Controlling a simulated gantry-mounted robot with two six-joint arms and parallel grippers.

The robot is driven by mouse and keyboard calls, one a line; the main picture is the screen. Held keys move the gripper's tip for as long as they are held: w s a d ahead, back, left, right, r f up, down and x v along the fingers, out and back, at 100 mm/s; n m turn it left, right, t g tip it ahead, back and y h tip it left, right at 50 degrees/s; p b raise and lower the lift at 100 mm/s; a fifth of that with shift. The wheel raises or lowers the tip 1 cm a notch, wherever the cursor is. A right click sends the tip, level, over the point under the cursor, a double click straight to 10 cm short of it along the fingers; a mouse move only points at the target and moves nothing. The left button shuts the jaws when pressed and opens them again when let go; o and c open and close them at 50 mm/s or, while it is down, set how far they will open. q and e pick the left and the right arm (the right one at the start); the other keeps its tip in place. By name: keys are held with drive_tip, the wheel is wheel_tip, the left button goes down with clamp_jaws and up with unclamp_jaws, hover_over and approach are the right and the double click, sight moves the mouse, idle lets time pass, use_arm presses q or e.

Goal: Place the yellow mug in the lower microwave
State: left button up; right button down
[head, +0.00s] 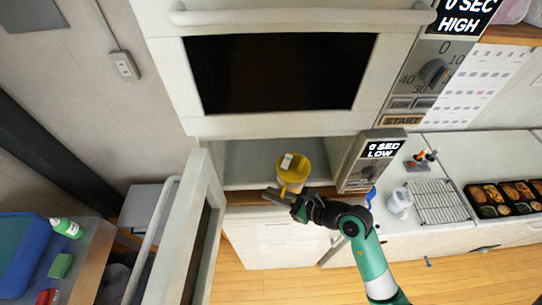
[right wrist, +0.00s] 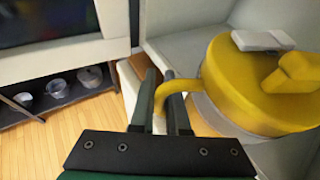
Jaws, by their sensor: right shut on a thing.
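The yellow mug (head: 292,174) is at the front of the lower microwave's opening in the head view. A small pale piece shows on its top. In the right wrist view the mug (right wrist: 262,85) is large at the right, with a pale grey lower body. My right gripper (right wrist: 163,98) is shut on the mug's yellow handle, beside its body. In the head view this gripper (head: 282,196) is just in front of the mug. The lower microwave (head: 255,160) is open, its door (head: 183,240) swung out to the left. Whether the mug touches the microwave floor is unclear. My left gripper is out of view.
The upper microwave (head: 280,72) is closed above the opening. The lower control panel (head: 372,162) borders the opening at the right. A light mug (head: 399,202), a wire rack (head: 438,201) and bento trays (head: 505,195) stand on the right counter. The microwave's left interior looks clear.

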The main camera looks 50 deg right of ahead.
hover_over(271, 167)
drive_tip(key=s+a, duration=0.2)
drive_tip(key=shift+s+a+r, duration=0.15)
drive_tip(key=shift+w+d+f, duration=0.25)
drive_tip(key=shift+w+d, duration=0.35)
drive_tip(key=shift+w+d+f, duration=0.25)
drive_tip(key=shift+w+d, duration=0.35)
drive_tip(key=shift+f, duration=0.25)
drive_tip(key=shift+s+a, duration=0.1)
drive_tip(key=shift+f, duration=0.25)
drive_tip(key=c, duration=0.9)
unclamp_jaws()
